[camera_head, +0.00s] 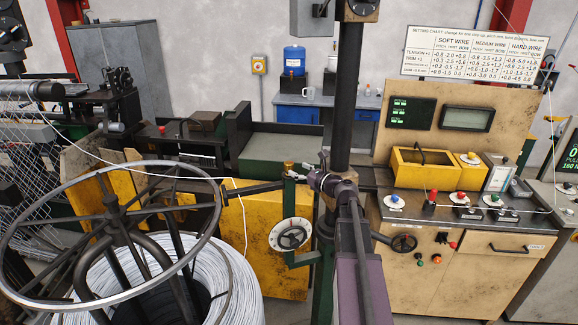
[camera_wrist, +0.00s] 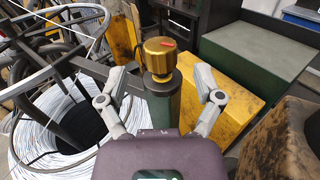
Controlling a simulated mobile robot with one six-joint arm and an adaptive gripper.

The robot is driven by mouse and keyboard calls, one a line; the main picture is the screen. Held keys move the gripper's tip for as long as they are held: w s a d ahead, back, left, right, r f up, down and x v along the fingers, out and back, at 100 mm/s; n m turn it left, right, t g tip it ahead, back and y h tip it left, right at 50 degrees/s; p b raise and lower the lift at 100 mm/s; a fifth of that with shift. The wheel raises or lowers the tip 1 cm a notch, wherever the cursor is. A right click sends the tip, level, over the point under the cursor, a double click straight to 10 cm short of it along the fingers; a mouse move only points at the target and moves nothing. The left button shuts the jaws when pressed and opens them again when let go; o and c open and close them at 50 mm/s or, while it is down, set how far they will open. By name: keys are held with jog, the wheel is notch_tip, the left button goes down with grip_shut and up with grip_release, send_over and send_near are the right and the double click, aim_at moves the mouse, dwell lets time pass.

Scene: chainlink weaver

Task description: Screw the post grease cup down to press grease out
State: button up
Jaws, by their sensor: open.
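The post grease cup (camera_wrist: 160,56) is a brass cap with a red mark on its top, standing upright on a dark green post (camera_wrist: 163,112) in the wrist view. In the head view the small brass cup (camera_head: 288,166) sits atop the green post, left of my gripper (camera_head: 309,175). In the wrist view my gripper (camera_wrist: 160,78) is open, one finger on each side of the cup and post. There is visible space between each finger and the brass. Nothing is held.
A wire coil (camera_head: 175,270) with a large spoked wheel (camera_head: 112,215) stands at left. A yellow panel (camera_head: 262,235) is behind.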

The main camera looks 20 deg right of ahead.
aim_at(289, 163)
jog(key=shift+x, duration=2.3)
jog(key=c, duration=1.2)
